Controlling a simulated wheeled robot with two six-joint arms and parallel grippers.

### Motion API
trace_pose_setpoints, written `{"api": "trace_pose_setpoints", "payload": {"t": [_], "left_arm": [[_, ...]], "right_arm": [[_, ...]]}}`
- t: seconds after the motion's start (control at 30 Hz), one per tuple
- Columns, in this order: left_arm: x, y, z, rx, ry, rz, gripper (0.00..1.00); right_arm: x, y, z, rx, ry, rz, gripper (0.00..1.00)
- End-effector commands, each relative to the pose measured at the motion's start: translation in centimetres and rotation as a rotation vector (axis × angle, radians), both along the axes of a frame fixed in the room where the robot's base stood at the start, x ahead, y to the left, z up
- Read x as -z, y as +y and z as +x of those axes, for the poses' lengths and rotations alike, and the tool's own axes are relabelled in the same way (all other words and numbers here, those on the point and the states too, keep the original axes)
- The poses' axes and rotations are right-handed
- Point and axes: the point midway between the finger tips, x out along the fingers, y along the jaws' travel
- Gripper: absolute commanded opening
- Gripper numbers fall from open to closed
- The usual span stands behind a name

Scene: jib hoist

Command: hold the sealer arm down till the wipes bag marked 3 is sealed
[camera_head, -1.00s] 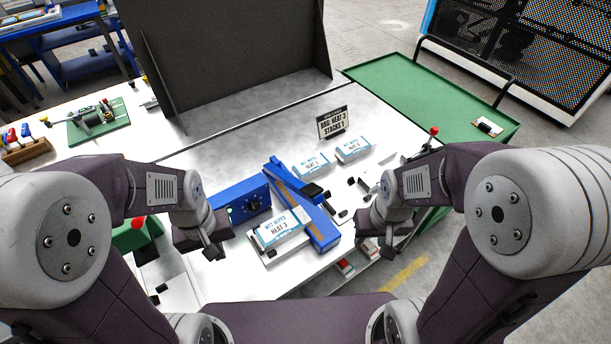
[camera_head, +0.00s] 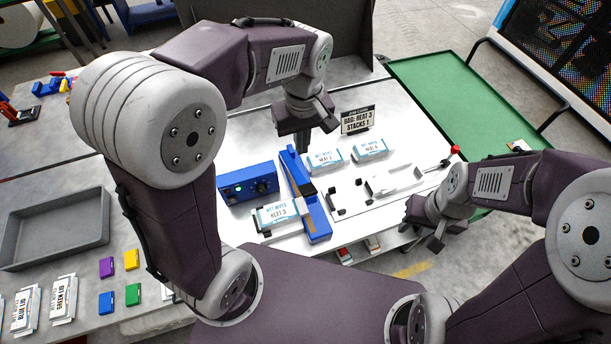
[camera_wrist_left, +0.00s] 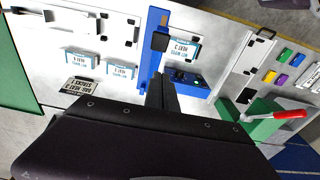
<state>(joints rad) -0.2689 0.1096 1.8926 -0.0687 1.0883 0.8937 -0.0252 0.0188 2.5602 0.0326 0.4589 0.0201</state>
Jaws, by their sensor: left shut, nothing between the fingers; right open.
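The wipes bag marked HEAT 3 (camera_head: 278,214) lies at the left side of the blue sealer (camera_head: 318,222), its right end against the bar. It also shows in the left wrist view (camera_wrist_left: 185,50). The sealer arm (camera_head: 291,166) is blue with a black pad near its front end; it appears raised at an angle. My left gripper (camera_head: 304,143) is shut and empty, above the sealer's rear end. In the left wrist view its dark fingers (camera_wrist_left: 161,90) point along the sealer and hide part of it. My right gripper (camera_head: 436,240) is open and empty, right of the table's front edge.
The blue control box (camera_head: 249,184) stands left of the sealer. Two more bags (camera_head: 325,159) (camera_head: 370,149) and a sign (camera_head: 358,121) are behind it. A white fixture (camera_head: 400,180) lies to the right. A grey tray (camera_head: 55,230) is at left.

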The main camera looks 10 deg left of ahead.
Motion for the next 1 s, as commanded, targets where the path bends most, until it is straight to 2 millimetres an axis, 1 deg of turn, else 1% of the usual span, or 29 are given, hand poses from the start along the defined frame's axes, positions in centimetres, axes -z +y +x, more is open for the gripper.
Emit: {"api": "trace_pose_setpoints", "payload": {"t": [0.07, 0.17, 0.27, 0.5, 0.6, 0.8, 1.0], "left_arm": [[0.2, 0.0, 0.0, 0.0, 0.001, 0.0, 0.0], [1.3, 0.1, 0.0, 0.0, 0.005, 0.002, 0.0], [3.2, 0.2, 0.1, 0.001, 0.007, 0.001, 0.0], [8.4, 0.4, 0.4, 0.001, 0.007, 0.003, 0.0], [10.4, 0.4, 0.4, 0.001, 0.007, 0.001, 0.0], [12.8, -0.4, -0.6, 0.002, 0.003, 0.001, 0.0], [13.6, -0.7, -0.9, 0.0, 0.001, -0.001, 0.0]], "right_arm": [[0.0, 0.0, 0.0, 0.0, 0.0, 0.0, 0.43], [-0.2, 0.0, 0.0, 0.0, 0.0, 0.0, 0.43], [-0.5, 0.0, 0.0, 0.0, 0.0, 0.0, 0.43], [-1.2, 0.0, 0.0, 0.0, 0.0, 0.0, 0.43], [-1.5, 0.0, 0.0, 0.0, 0.0, 0.0, 0.43], [-2.1, 0.0, 0.0, 0.0, 0.0, 0.0, 0.43], [-2.2, 0.0, 0.0, 0.0, 0.0, 0.0, 0.43]]}}
